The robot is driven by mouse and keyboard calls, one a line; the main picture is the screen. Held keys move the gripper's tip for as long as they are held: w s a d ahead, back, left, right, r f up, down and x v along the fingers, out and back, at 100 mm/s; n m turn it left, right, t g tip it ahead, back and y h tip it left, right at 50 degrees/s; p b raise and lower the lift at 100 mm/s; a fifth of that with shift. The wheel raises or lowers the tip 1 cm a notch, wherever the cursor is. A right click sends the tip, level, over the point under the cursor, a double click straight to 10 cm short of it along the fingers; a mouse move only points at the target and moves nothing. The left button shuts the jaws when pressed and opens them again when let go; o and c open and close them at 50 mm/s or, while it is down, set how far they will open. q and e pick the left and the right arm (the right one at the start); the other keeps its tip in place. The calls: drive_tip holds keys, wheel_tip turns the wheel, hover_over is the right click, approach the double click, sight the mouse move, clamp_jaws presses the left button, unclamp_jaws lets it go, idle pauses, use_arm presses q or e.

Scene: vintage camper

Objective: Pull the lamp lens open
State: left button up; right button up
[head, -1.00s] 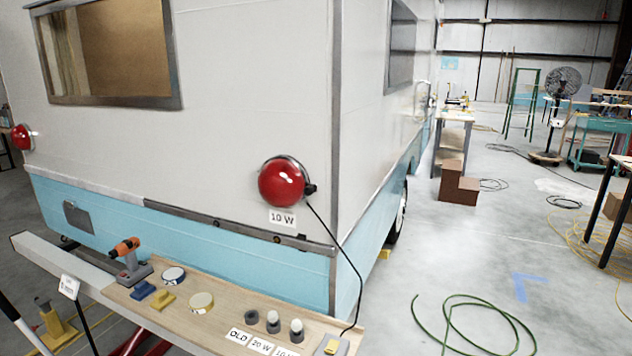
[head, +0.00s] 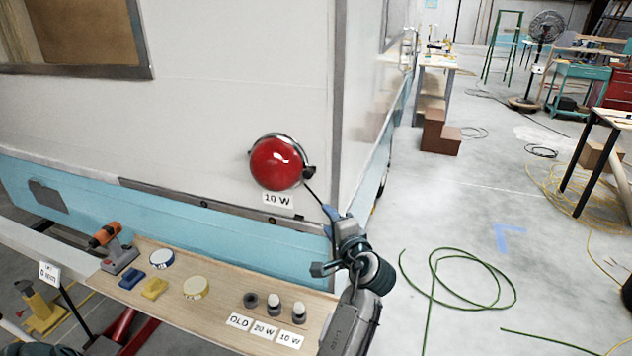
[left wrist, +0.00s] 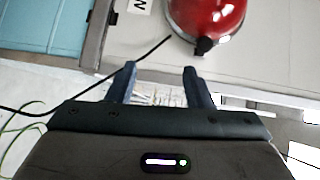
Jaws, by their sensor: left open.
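The red domed lamp lens (head: 275,163) sits in its chrome ring on the white camper wall, near the corner. A small dark tab (head: 309,172) sticks out at its right edge, with a black cable beside it. The lens looks seated in its ring. My left gripper (head: 325,240) is below and right of the lens, apart from it, with its fingers open and empty. In the left wrist view the lens (left wrist: 207,14) and its tab are at the top, beyond the open fingers (left wrist: 160,75). My right gripper is not in view.
A wooden shelf (head: 215,311) below holds an orange drill (head: 107,238), tape rolls, blue and yellow blocks, and bulbs by labels "OLD", "20 W", "10 W". A "10 W" label (head: 278,199) is under the lamp. A green hose (head: 455,305) lies on the floor at right.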

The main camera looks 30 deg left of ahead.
use_arm(q)
drive_tip(key=y, duration=0.1)
approach(309, 176)
drive_tip(key=d, duration=0.2)
drive_tip(key=p+x, duration=0.1)
drive_tip(key=x, duration=0.2)
drive_tip(key=p+x, duration=0.2)
drive_tip(key=x, duration=0.1)
drive_tip(key=s+p+x, duration=0.1)
drive_tip(key=x, duration=0.2)
drive_tip(key=shift+a+r, duration=0.2)
drive_tip(key=shift+a, duration=0.05)
drive_tip(key=shift+w+a+f+p, duration=0.15)
drive_tip(key=shift+w+a+p, duration=0.2)
drive_tip(key=shift+a, duration=0.15)
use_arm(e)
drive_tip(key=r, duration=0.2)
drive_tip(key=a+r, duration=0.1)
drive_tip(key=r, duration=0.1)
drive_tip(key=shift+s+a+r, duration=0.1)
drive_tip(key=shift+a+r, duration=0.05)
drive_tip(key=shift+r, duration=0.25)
use_arm(q)
clamp_jaws()
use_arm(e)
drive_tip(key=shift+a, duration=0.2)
